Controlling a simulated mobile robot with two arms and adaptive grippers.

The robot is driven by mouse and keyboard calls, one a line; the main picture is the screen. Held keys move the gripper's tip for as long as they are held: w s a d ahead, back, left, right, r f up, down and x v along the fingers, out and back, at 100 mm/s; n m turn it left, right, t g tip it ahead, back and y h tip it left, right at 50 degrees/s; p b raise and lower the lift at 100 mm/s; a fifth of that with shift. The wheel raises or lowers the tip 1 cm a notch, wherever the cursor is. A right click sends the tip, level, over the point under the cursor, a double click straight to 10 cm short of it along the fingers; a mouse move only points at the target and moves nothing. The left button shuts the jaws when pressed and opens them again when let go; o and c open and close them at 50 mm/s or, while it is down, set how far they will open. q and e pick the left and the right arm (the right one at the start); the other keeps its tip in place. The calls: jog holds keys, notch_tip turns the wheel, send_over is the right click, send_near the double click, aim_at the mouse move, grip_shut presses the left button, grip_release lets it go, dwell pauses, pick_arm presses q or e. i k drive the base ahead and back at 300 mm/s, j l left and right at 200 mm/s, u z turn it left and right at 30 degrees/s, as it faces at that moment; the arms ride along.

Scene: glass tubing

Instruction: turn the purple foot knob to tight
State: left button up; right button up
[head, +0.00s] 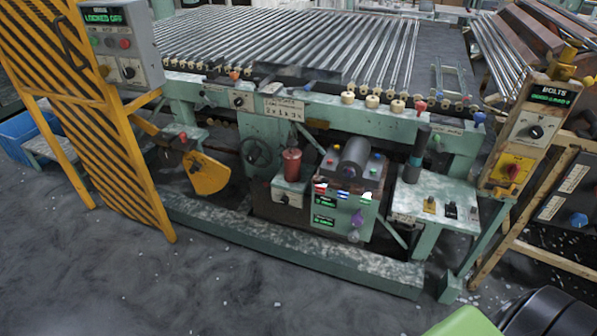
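Neither of my grippers shows in the head view.
A green lower beam (290,245) runs along the floor in front of the box. A yellow-black striped guard (95,110) stands at left, a bolts panel (525,135) at right. The grey floor (230,290) in front is mostly clear.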

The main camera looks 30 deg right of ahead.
aim_at(356, 219)
jog(key=z, duration=1.4)
